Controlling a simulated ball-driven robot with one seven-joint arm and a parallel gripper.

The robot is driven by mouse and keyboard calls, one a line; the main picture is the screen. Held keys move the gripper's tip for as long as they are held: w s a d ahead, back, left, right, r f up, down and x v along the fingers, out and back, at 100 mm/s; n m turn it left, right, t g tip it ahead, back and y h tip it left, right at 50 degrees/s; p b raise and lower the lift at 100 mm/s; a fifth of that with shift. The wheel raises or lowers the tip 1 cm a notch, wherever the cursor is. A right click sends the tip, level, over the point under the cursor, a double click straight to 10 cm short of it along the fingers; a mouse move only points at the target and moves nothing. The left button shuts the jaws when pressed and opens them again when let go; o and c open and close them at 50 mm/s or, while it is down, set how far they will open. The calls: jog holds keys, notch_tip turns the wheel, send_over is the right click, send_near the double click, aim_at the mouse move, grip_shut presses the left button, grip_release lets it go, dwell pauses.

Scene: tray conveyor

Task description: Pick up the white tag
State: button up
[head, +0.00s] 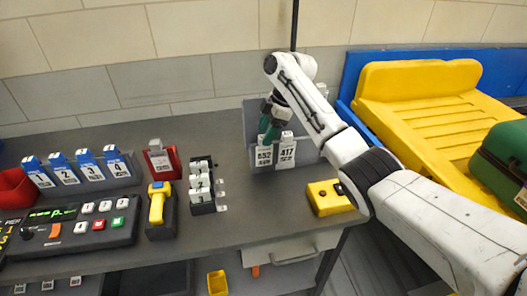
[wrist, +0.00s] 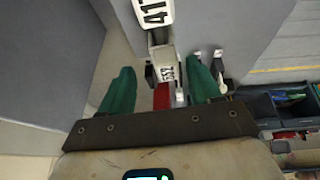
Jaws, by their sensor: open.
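Two white tags with black print stand side by side in a grey holder (head: 302,154) on the counter. The left tag (head: 264,157) reads about 552 and the right tag (head: 287,152) reads 417. My gripper (head: 268,130) has green fingers and is just above the left tag in the head view. In the wrist view my gripper (wrist: 162,86) is open. The 552 tag (wrist: 167,68) shows between its fingers, with room on both sides. The 417 tag (wrist: 153,12) is farther up the picture. Whether a finger touches a tag cannot be told.
A yellow box (head: 325,198) stands right of the holder, by my arm. Left on the counter are a black stand with white tags (head: 201,188), a yellow scanner (head: 158,203), a red holder (head: 162,160), a keypad console (head: 80,222) and blue numbered tags (head: 90,168). A yellow tray (head: 425,110) is right.

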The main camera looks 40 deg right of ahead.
aim_at(263, 150)
jog(key=x, duration=0.4)
jog(key=shift+s+a+f+p, duration=0.15)
jog(key=shift+s+a+p, duration=0.05)
jog(key=shift+p, duration=0.1)
jog(key=c, duration=1.1)
